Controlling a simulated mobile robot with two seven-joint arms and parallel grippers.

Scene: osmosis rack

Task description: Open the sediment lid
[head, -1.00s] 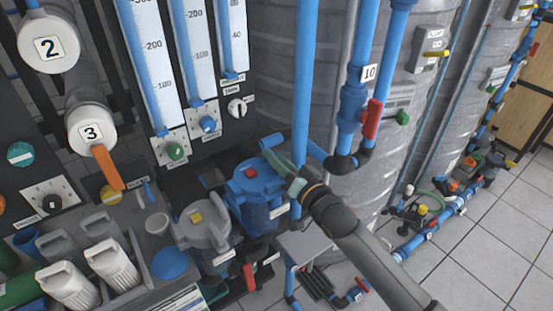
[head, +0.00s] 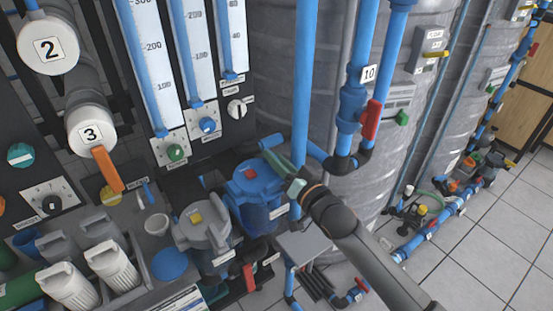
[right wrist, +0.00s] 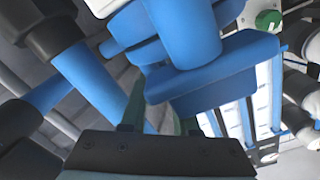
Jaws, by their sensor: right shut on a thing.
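A blue lid (head: 253,180) with a red button sits on a blue filter housing (head: 263,215) in the middle of the head view. To its left, a grey lid (head: 203,226) with a yellow button tops another housing. No readable label shows which is the sediment lid. My right gripper (head: 277,163) is at the right side of the blue lid, with its green fingers shut on the lid's edge. In the right wrist view, the blue lid (right wrist: 215,75) fills the middle, with the green fingers at its near side; their exact contact is partly hidden. My left gripper is out of view.
Blue vertical pipes (head: 302,80) stand just behind and right of the gripper, with a red valve handle (head: 371,120). A white cup (head: 157,226), a blue disc (head: 170,264) and grey-white cartridges (head: 112,266) lie at the left. Tiled floor (head: 480,240) is open at the right.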

